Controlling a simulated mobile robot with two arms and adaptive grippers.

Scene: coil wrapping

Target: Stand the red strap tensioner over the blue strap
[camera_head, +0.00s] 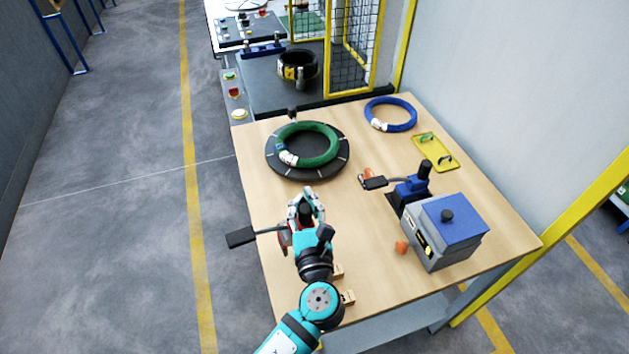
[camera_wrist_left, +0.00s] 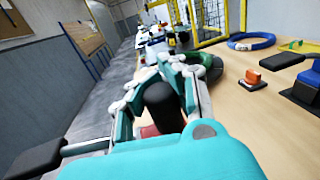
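My left gripper (camera_head: 306,196) is over the near left part of the table, its fingers closed around the black grip of the red strap tensioner. The tensioner's red body (camera_head: 284,241) shows only in part beside the gripper, and its black lever (camera_head: 241,237) sticks out left. The wrist view shows the black grip (camera_wrist_left: 162,104) between the fingers and some red (camera_wrist_left: 150,131) below. Whether the tensioner touches the table is hidden. A small blue band, seemingly the blue strap (camera_head: 280,148), crosses the green coil (camera_head: 324,158) at its left, beyond the gripper. My right gripper is out of view.
The green coil lies on a round black turntable (camera_head: 279,172). A grey box with a blue top (camera_head: 457,217) and a blue tool (camera_head: 408,187) stand right. A blue coil (camera_head: 404,122) and yellow tray (camera_head: 430,149) lie behind. Bare tabletop separates gripper and turntable.

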